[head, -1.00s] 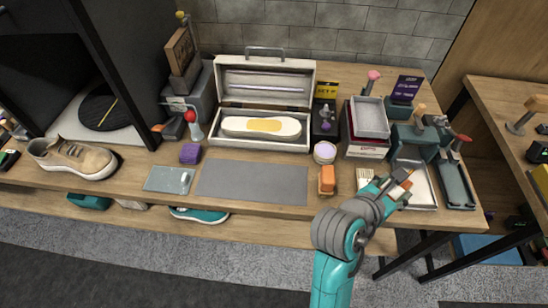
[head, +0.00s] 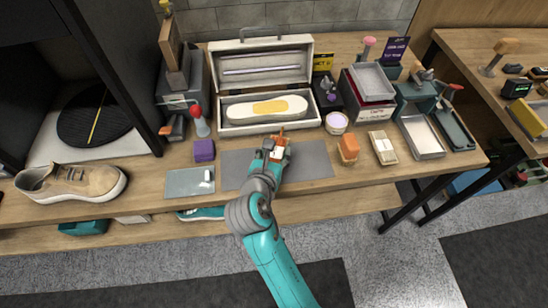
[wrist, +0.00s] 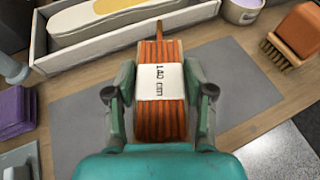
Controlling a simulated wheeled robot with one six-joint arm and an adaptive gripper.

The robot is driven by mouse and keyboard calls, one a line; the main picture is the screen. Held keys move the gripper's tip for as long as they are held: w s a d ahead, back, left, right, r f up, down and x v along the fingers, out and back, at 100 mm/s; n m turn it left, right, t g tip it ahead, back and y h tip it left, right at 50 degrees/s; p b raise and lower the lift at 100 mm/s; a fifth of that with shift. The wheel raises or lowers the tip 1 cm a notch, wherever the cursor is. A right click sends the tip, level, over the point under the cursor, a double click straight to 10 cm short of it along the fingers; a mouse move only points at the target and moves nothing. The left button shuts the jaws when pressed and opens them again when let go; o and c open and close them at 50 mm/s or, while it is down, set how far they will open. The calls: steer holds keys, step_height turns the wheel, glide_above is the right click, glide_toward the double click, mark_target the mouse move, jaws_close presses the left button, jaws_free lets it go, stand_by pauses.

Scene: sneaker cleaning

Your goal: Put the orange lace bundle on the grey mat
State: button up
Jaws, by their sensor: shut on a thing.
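The orange lace bundle (wrist: 160,112) with a white paper band is between the fingers of my gripper (wrist: 160,105) in the wrist view. My gripper is shut on it, one finger on each side. In the head view my gripper (head: 273,152) and the bundle (head: 281,142) are over the middle of the grey mat (head: 308,160). The mat also shows in the wrist view (wrist: 240,85), on both sides of the bundle. I cannot tell whether the bundle touches the mat.
An open case (head: 227,126) with a pale insole stands behind the mat. A purple block (head: 204,150) and a glassy pad (head: 189,182) are to the left. An orange-backed brush (head: 348,148) and a lilac-filled cup (head: 336,122) are to the right.

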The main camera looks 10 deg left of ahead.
mark_target(275, 160)
steer(key=shift+d+f, duration=0.1)
steer(key=shift+f, duration=1.5)
steer(key=shift+f, duration=0.1)
steer(key=o, duration=1.1)
steer(key=shift+o, duration=0.2)
steer(key=shift+s+r, duration=0.15)
steer(key=shift+r, duration=0.05)
steer(key=v, duration=1.1)
steer(key=shift+s, duration=0.3)
steer(key=shift+r, duration=0.1)
